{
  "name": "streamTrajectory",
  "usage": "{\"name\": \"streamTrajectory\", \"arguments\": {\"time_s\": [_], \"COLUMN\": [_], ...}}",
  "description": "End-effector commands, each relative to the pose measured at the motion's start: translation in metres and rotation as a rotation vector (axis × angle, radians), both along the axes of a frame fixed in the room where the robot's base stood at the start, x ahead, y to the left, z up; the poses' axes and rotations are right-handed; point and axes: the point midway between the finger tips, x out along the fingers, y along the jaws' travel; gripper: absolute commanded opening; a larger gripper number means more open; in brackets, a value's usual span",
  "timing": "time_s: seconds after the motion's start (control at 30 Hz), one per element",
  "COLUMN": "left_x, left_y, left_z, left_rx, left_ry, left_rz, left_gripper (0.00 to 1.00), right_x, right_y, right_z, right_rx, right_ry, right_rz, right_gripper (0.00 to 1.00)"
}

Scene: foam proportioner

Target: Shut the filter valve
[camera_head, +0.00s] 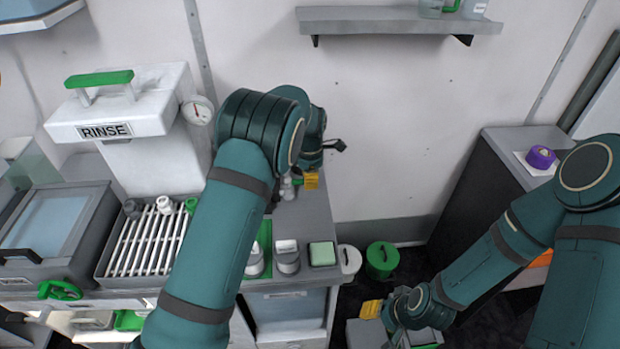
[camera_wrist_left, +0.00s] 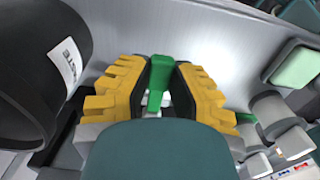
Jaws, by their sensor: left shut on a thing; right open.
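In the left wrist view, a green lever (camera_wrist_left: 160,74) stands upright between the yellow fingers of my left gripper (camera_wrist_left: 165,85), which is shut on it. It looks like the filter valve's handle, but no label on it can be read. A pale fitting shows just below the lever. In the head view my left gripper (camera_head: 311,181) is at the back of the grey counter, and my arm hides most of the valve there. My right gripper (camera_head: 371,309) is open and low at the right, away from the counter.
A black cylinder labelled WASTE (camera_wrist_left: 40,75) is close to the left gripper. A green sponge (camera_head: 322,254) and pale-topped containers (camera_head: 287,257) sit on the counter front. The RINSE unit (camera_head: 125,120) and rack (camera_head: 145,245) stand left. A green-lidded bin (camera_head: 382,259) is on the floor.

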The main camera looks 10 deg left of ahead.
Motion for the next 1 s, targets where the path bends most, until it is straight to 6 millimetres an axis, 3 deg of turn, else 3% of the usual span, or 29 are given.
{"name": "streamTrajectory", "arguments": {"time_s": [0.13, 0.17, 0.23, 0.67, 1.0], "left_x": [-0.001, -0.001, -0.001, 0.000, 0.001], "left_y": [0.001, 0.001, 0.001, 0.000, 0.000], "left_z": [-0.003, -0.003, -0.002, 0.007, 0.070], "left_rx": [0.001, 0.001, 0.001, 0.000, -0.001], "left_ry": [0.004, 0.004, 0.003, 0.000, -0.003], "left_rz": [0.001, 0.001, 0.001, -0.001, 0.000], "left_gripper": [0.00, 0.27, 0.51, 0.53, 0.53], "right_x": [0.000, 0.000, 0.000, 0.000, 0.000], "right_y": [0.000, 0.000, 0.000, 0.000, 0.000], "right_z": [0.000, 0.000, 0.000, 0.000, 0.000], "right_rx": [0.000, 0.000, 0.000, 0.000, 0.000], "right_ry": [0.000, 0.000, 0.000, 0.000, 0.000], "right_rz": [0.000, 0.000, 0.000, 0.001, 0.000], "right_gripper": [0.47, 0.47, 0.47, 0.47, 0.47]}}
